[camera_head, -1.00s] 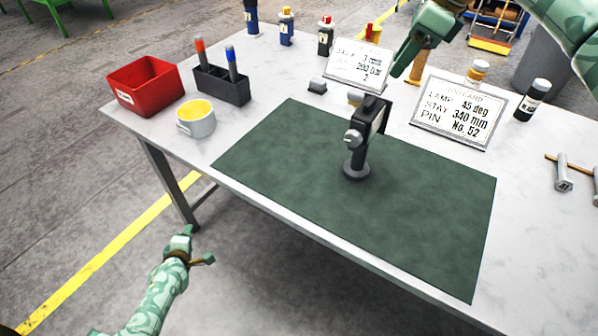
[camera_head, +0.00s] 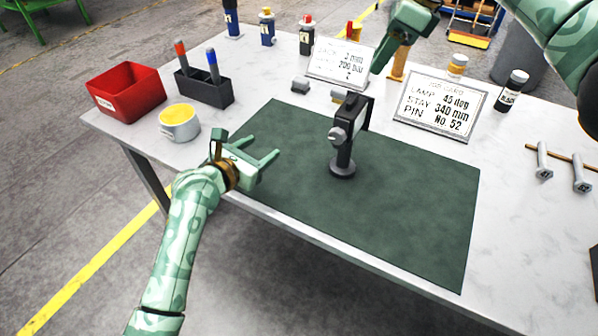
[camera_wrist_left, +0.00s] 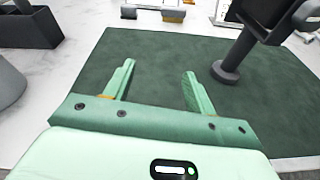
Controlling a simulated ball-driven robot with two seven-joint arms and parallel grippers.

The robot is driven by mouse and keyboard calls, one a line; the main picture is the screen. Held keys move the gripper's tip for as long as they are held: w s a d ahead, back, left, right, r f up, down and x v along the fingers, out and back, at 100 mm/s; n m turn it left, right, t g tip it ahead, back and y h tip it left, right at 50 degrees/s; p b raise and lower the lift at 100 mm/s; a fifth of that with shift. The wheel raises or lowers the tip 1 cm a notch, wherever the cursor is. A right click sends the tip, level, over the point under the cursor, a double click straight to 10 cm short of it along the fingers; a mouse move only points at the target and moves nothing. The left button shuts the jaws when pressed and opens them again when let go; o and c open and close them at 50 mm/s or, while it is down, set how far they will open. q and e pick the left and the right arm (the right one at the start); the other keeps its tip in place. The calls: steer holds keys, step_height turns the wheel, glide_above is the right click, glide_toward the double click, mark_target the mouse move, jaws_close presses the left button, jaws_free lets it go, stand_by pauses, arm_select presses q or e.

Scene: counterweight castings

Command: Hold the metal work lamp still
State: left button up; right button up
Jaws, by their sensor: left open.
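The metal work lamp (camera_head: 344,150) stands upright on the dark green mat (camera_head: 400,215), with a round grey base, a short post and a dark head. In the left wrist view the lamp's post (camera_wrist_left: 239,50) and base show at the upper right, and its head is cut off by the top edge. My left gripper (camera_head: 265,147) is open and empty over the mat's left part, to the left of the lamp and apart from it. Its two fingers (camera_wrist_left: 159,68) also show in the left wrist view. My right gripper (camera_head: 376,69) hangs behind the lamp; its finger gap cannot be made out.
A mug (camera_head: 179,123), a red bin (camera_head: 126,92) and a black pen holder (camera_head: 204,88) stand at the left. Two cards (camera_head: 444,105) (camera_head: 338,62) and several bottles stand behind the mat. The mat's front right is clear.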

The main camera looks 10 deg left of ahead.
mark_target(340, 159)
arm_select(q)
steer(key=s+d+r+m+g+h, duration=0.1)
steer(key=s+d, duration=0.2)
steer(key=d, duration=0.3)
steer(key=s+d+g+h, duration=0.2)
steer(key=s+d, duration=0.1)
steer(key=d, duration=0.2)
steer(key=shift+y, duration=0.3)
steer(key=x, duration=1.5)
steer(key=shift+w+d+r, duration=0.1)
steer(key=shift+w+d, duration=0.25)
